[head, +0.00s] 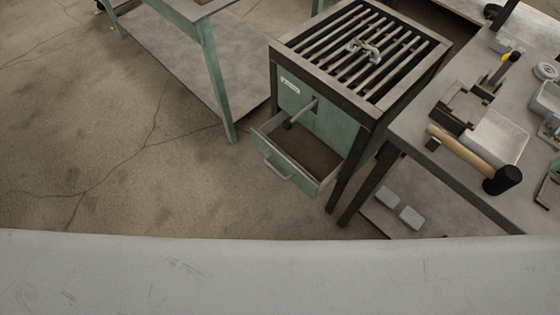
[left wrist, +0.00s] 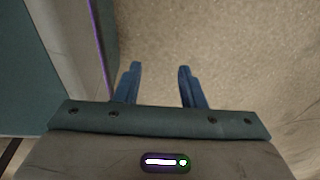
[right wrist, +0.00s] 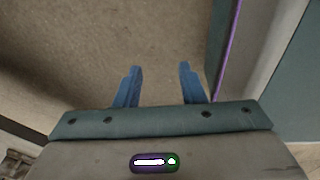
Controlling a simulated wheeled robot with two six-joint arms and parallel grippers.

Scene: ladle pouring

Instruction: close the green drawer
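The green drawer (head: 290,170) stands pulled out of the green cabinet (head: 345,125) with the slatted top. Its inside looks empty and brown, and a pale bar handle (head: 278,167) is on its front. My left gripper (left wrist: 158,70) is open and empty above bare floor in the left wrist view. My right gripper (right wrist: 160,70) is open and empty above bare floor in the right wrist view. Neither gripper shows in the head view, and both are away from the drawer.
A dark-tipped rod (head: 300,113) juts from the cabinet front above the drawer. A metal clamp-like piece (head: 362,50) lies on the slats. A workbench (head: 415,125) with a mallet (head: 460,148) and other tools stands right. A green-legged table (head: 212,70) stands left. Floor (head: 130,160) before the drawer is clear.

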